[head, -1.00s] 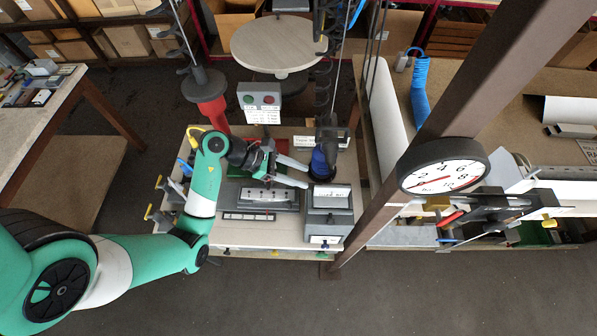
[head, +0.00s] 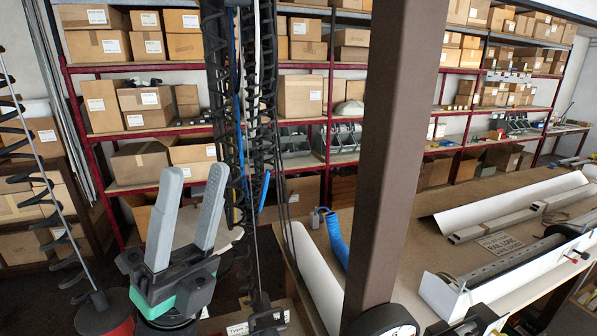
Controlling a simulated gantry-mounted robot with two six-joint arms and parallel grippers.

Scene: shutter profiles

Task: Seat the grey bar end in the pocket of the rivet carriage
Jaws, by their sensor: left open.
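My left gripper (head: 194,176) stands upright at the lower left of the head view, close to the camera. Its two light grey fingers point up and are spread apart, with nothing between them. Neither the grey bar end nor the pocket of the rivet carriage can be made out. A dark mechanism (head: 480,318) is cut off at the bottom edge; I cannot tell whether it belongs to the carriage. My right gripper is not in view.
A brown post (head: 391,150) stands right of centre, with part of a dial (head: 385,322) at its foot. Shelves of boxes (head: 300,97) fill the back.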

